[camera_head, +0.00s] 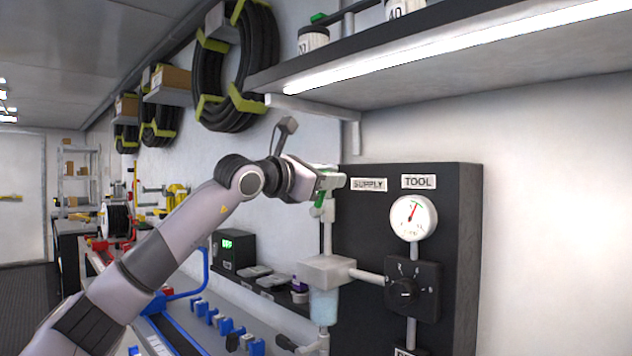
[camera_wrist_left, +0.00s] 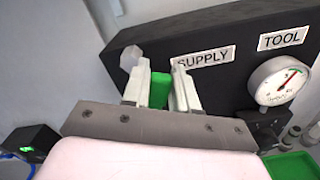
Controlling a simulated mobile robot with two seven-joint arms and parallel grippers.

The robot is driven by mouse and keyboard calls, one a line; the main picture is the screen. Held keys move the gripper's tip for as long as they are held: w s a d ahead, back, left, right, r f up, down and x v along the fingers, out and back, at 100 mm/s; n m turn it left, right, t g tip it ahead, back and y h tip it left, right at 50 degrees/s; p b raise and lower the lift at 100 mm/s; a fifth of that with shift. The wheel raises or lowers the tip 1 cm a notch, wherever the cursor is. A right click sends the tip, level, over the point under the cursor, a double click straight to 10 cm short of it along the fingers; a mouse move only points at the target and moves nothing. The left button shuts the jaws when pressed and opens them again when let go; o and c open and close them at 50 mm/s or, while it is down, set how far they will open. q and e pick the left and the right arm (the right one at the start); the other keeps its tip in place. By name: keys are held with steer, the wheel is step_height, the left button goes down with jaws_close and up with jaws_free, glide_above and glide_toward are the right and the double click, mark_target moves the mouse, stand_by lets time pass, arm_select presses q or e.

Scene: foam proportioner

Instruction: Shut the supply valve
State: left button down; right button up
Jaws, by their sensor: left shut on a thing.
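The supply valve's green handle (camera_head: 319,205) is at the upper left of the black panel (camera_head: 455,250), beside the SUPPLY label (camera_head: 369,184). In the head view it points down along the pipe, partly hidden by my gripper. My left gripper (camera_head: 328,180) is at the valve. In the left wrist view the green handle (camera_wrist_left: 160,90) sits between the two pale fingers of my left gripper (camera_wrist_left: 160,88), which are shut on it. The valve body is mostly hidden. My right gripper is not in view.
A gauge (camera_head: 413,217) under the TOOL label and a black knob (camera_head: 405,290) are on the panel. A filter unit (camera_head: 326,285) hangs below the valve. A lit shelf (camera_head: 450,50) is overhead. A small box with a green display (camera_head: 232,249) stands behind my arm.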

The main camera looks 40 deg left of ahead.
arm_select(q)
steer(key=d+m, duration=0.1)
steer(key=f+m, duration=0.1)
steer(key=m, duration=0.1)
steer(key=shift+s+d+f+b, duration=0.1)
steer(key=shift+d+f+b, duration=0.05)
steer(key=shift+d+b, duration=0.25)
steer(key=f+m, duration=0.1)
steer(key=d+f+m+b, duration=0.1)
steer(key=m, duration=0.1)
steer(key=shift+d+m, duration=0.3)
steer(key=m, duration=0.1)
steer(key=f+m, duration=0.1)
steer(key=shift+d+f+m+b, duration=0.2)
steer(key=shift+d+m+b, duration=0.1)
steer(key=shift+d+b, duration=0.1)
steer(key=shift+s+d+f+m+b, duration=0.1)
steer(key=shift+f+m+b, duration=0.1)
steer(key=shift+f+m, duration=0.65)
steer(key=shift+d+f+m+b, duration=0.15)
steer(key=shift+f+m, duration=0.25)
steer(key=shift+m, duration=0.75)
steer(key=c, duration=1)
jaws_free()
steer(key=shift+o, duration=0.2)
steer(key=shift+s+a, duration=0.1)
